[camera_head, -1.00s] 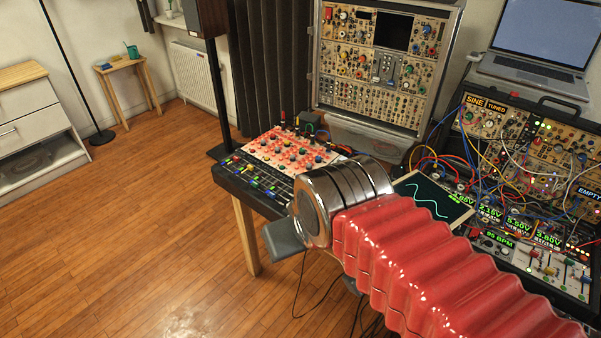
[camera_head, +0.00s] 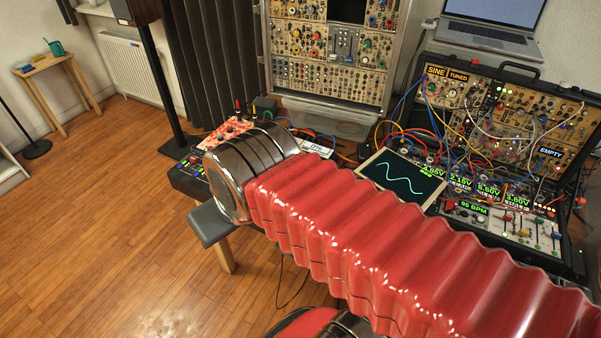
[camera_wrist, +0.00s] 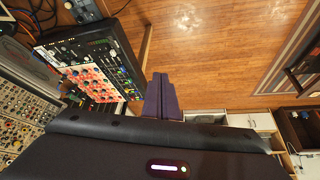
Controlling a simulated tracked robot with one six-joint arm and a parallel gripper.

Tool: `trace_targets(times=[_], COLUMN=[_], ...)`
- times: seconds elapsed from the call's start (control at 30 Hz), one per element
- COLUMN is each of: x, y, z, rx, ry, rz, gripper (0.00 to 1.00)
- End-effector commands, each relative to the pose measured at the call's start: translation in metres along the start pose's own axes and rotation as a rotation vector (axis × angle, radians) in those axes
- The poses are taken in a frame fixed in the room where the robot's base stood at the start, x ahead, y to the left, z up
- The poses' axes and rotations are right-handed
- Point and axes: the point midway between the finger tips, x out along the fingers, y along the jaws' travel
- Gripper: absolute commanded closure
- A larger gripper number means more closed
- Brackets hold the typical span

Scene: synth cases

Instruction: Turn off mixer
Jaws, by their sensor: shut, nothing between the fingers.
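The mixer, a black desk unit with a red-and-white knob panel and rows of coloured faders, is partly hidden behind my arm in the head view (camera_head: 187,173). The wrist view shows more of it (camera_wrist: 92,80), left of centre, with its knobs and faders visible. My gripper (camera_wrist: 161,78) is shut and empty, its two dark fingers side by side. In the wrist view it lies right of the mixer's fader edge, over the wooden floor in the picture; a gap shows between them. I cannot make out a power switch on the mixer.
A modular synth case (camera_head: 520,130) with many patch cables stands at the right, with a scope screen (camera_head: 403,177) before it. A tall rack (camera_head: 330,60) and a laptop (camera_head: 490,22) are behind. A speaker stand (camera_head: 160,70) rises behind the mixer.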

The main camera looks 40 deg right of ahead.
Motion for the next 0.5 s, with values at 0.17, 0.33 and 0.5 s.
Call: trace_targets(times=[0.17, 0.33, 0.5], x=[0.000, 0.005, 0.015], y=[0.002, 0.009, 0.032], z=[-0.003, -0.015, -0.038], rx=[-0.004, -0.022, -0.063], ry=[-0.004, -0.029, -0.068], rz=[0.002, 0.011, 0.017], gripper=[1.00, 1.00, 1.00])
